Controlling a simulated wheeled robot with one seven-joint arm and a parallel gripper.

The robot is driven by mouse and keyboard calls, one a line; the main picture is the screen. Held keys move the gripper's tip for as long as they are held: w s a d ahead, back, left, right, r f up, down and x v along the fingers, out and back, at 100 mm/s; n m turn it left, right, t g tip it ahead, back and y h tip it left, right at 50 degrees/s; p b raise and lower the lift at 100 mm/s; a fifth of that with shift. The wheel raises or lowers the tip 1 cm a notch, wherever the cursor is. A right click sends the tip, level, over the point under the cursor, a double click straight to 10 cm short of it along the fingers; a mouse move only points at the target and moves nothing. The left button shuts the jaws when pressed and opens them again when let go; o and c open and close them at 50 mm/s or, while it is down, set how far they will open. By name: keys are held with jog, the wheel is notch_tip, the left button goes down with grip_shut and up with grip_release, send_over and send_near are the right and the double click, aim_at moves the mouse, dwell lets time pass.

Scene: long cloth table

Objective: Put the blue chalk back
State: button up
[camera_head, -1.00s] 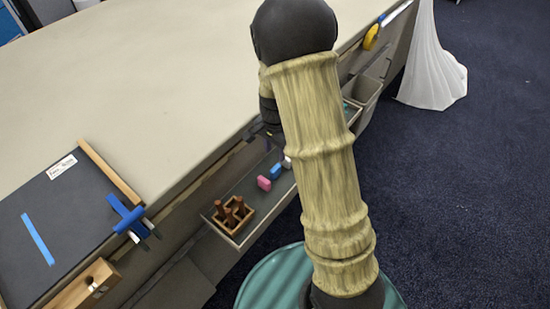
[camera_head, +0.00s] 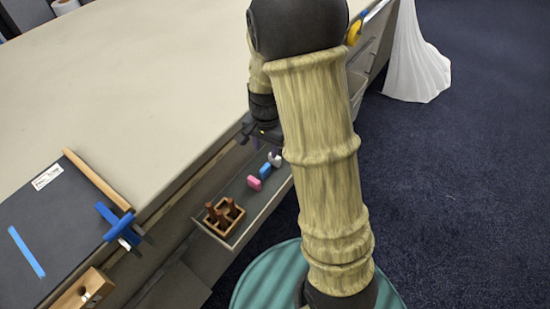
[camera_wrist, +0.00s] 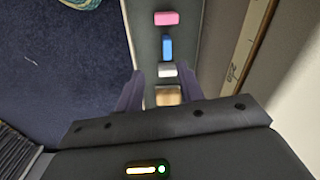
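The blue chalk (camera_head: 265,171) lies in the narrow dark tray (camera_head: 243,190) along the table's side, between a pink piece (camera_head: 254,182) and a white piece (camera_head: 275,158). In the wrist view the blue piece (camera_wrist: 167,47) lies beyond my fingers, with the pink piece (camera_wrist: 166,18) farther up and the white piece (camera_wrist: 167,70) nearer. My gripper (camera_wrist: 163,84) is open over the tray, fingers apart and nothing held. A tan block (camera_wrist: 168,95) shows low between the fingers, partly hidden by the gripper body. In the head view my arm hides part of the tray.
A wooden holder with brown pegs (camera_head: 224,215) stands at the tray's near end. A dark board (camera_head: 62,235) with a blue stripe lies on the table at left, beside a blue clamp (camera_head: 121,224). The tabletop (camera_head: 130,90) is mostly clear.

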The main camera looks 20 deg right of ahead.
jog(key=s+r+n+t, duration=0.2)
jog(key=s+r+n, duration=0.4)
jog(key=s, duration=0.6)
jog(key=n, duration=0.2)
jog(key=shift+n, duration=0.4)
jog(key=shift+r, duration=0.1)
jog(key=w+p+v, duration=0.3)
jog(key=p+v, duration=1.2)
jog(key=shift+r+p, duration=0.35)
jog(key=shift+r, duration=0.1)
